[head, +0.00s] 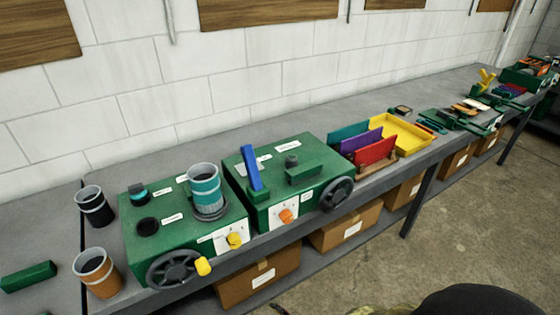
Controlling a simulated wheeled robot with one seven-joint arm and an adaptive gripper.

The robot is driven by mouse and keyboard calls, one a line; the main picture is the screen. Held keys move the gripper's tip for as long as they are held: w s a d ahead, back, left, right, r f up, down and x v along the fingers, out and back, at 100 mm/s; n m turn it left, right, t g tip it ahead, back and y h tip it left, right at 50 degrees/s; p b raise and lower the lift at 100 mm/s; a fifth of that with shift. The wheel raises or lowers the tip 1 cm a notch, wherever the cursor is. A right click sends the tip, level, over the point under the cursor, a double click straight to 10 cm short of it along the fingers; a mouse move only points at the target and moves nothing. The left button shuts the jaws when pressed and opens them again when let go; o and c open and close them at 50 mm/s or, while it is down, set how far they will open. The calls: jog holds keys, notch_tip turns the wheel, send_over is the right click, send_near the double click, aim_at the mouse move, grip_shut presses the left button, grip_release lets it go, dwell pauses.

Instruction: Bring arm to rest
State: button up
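My gripper does not show in the head view. A dark rounded shape at the bottom right edge may be part of my own body; I cannot tell which part. The long grey workbench (160,158) runs from the lower left to the upper right along the wall. On it stand two green machine boxes side by side, the left one (135,232) with a teal cup (204,182) upright on its top and the right one (300,150) with a blue lever (250,168).
A black cup (94,207), an orange cup (100,270) and a green block (28,277) are at the left. A yellow tray (402,133) and coloured panels stand right of the boxes. Cardboard boxes (262,277) sit below. The concrete floor (470,220) at right is clear.

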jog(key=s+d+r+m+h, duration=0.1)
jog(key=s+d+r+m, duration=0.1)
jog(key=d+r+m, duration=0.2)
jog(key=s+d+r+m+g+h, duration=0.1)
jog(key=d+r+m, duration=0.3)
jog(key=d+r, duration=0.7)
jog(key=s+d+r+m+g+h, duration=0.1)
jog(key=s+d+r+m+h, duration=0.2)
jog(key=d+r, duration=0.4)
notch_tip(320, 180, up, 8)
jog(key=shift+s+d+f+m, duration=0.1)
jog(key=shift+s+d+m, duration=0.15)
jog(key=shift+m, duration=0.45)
